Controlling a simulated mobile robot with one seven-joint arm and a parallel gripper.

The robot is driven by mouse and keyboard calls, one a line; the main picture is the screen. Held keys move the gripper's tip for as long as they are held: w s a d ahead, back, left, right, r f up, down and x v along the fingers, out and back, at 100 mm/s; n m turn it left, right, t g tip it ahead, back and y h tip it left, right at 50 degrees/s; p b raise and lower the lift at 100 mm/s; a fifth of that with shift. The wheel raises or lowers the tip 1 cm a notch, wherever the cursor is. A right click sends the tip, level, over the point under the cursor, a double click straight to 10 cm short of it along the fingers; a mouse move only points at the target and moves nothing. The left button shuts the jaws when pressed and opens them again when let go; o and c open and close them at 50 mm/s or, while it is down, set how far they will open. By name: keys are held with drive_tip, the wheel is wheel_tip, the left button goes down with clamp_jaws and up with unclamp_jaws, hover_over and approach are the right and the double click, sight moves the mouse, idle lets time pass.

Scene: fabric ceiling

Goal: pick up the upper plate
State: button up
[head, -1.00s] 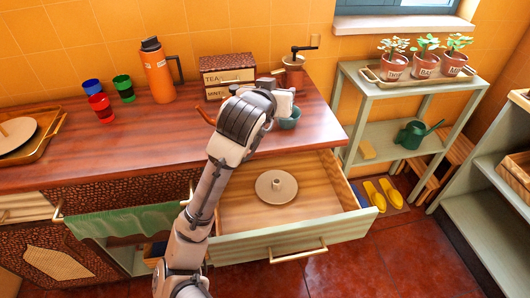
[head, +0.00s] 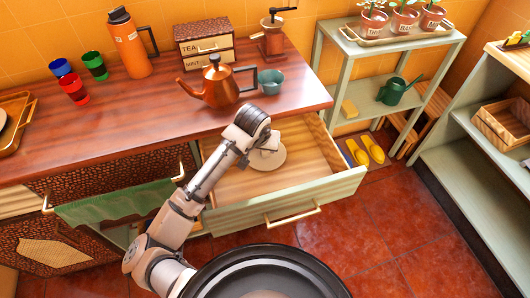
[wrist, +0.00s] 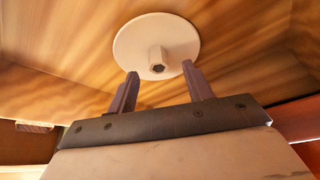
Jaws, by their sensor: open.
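A pale round plate (head: 267,157) with a raised knob at its centre lies in the open wooden drawer (head: 225,187). My arm hides part of it in the head view. In the wrist view the plate (wrist: 180,38) is seen face on, its knob (wrist: 157,58) pointing toward my gripper. My gripper (wrist: 160,82) is open and empty, with one finger on either side below the knob, apart from it. In the head view my gripper (head: 266,148) is over the drawer, its fingers hard to make out. I cannot tell whether another plate lies under this one.
A copper teapot (head: 218,83) and a teal cup (head: 271,80) stand on the counter (head: 130,120) behind the drawer. The drawer front (head: 290,200) rises on the near side. A brass tray (head: 18,120) with a plate is at the far left. A green shelf (head: 385,50) stands right.

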sight(265, 152)
drive_tip(key=shift+w+d+p+x, duration=0.15)
drive_tip(key=shift+p+x, duration=0.35)
drive_tip(key=shift+x, duration=0.85)
drive_tip(key=shift+w+d+p+x, duration=0.15)
drive_tip(key=shift+p+x, duration=0.35)
drive_tip(key=shift+x, duration=0.85)
drive_tip(key=shift+r, duration=0.2)
clamp_jaws()
